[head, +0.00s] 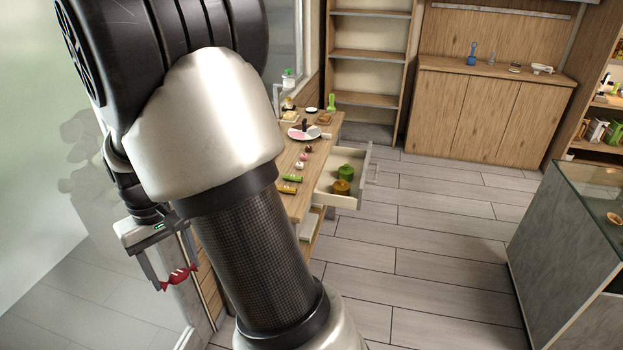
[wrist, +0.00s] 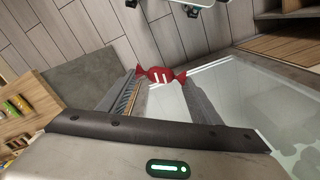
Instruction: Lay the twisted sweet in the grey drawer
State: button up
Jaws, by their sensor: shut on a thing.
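The twisted sweet (head: 179,278) is red with pale marks and flared wrapper ends. My gripper (head: 172,280) is shut on it, at the left of the head view, low and away from the drawer. In the wrist view the sweet (wrist: 160,75) sits across the tips of my gripper (wrist: 160,82). An open drawer (head: 338,201), pale grey to cream, sticks out from the right side of the wooden table. It holds a green round thing (head: 346,171) and an orange-brown one (head: 341,187). My arm hides part of the table.
The wooden table (head: 292,205) carries several small items and a plate (head: 303,132). A pale lower part (head: 312,224) shows under the drawer. A grey glass-topped counter (head: 560,235) stands at the right. The floor between is clear. A wall is near my gripper.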

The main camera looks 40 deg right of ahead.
aim_at(352, 165)
jog(key=l+u, duration=0.4)
jog(key=l, duration=2.85)
jog(key=i+l, duration=0.1)
jog(key=l, duration=2.5)
